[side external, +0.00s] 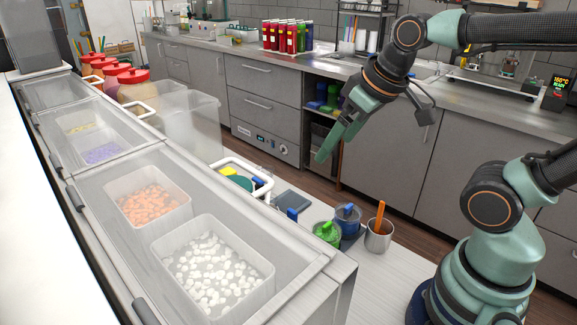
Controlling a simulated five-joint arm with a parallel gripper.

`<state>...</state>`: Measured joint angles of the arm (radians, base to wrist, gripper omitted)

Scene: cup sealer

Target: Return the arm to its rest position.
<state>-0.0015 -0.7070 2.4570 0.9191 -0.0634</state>
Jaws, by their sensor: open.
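My gripper (372,138) is at the upper middle of the side external view, on the end of my grey and green arm. Its jaws are spread wide, with one green finger pointing down and left and the other jaw off to the right. Nothing is between them. The gripper hangs in the air above the white work surface (405,262), in front of the grey cabinets, and appears to touch nothing. My arm reaches in from the right edge, and its base stands at the lower right.
Below the gripper are a green-topped container (327,233), a blue-topped container (348,218) and a metal cup (379,236) with an orange handle. A glass-covered counter (95,190) with topping bins fills the left. A lit display (560,87) stands at the right.

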